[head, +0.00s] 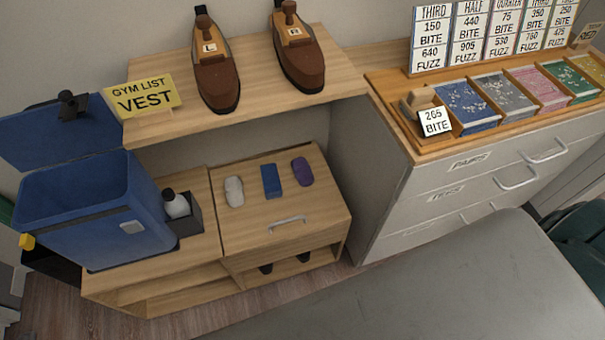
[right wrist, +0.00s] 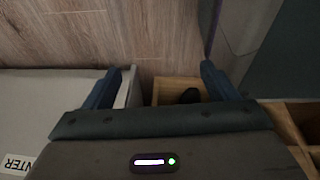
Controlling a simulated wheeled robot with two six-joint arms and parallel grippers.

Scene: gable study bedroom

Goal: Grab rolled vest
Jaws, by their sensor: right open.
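Three small soft-looking bundles lie in a row on the low wooden cabinet (head: 315,215) in the head view: a white one (head: 234,191), a blue one (head: 271,181) and a purple one (head: 302,172). I cannot tell which is the rolled vest. A yellow sign (head: 141,97) reading "GYM LIST VEST" stands on the shelf above. My right gripper (right wrist: 160,78) is open, with nothing between its fingers; beyond them are wood floor and a wooden compartment (right wrist: 170,88) with a dark object. Neither gripper shows in the head view.
A blue open-lidded bin (head: 85,215) and a white bottle in a dark holder (head: 188,222) stand left of the bundles. Two brown shoe-shaped objects (head: 217,80) (head: 299,55) sit on the upper shelf (head: 265,85). A grey surface (head: 450,285) fills the near foreground.

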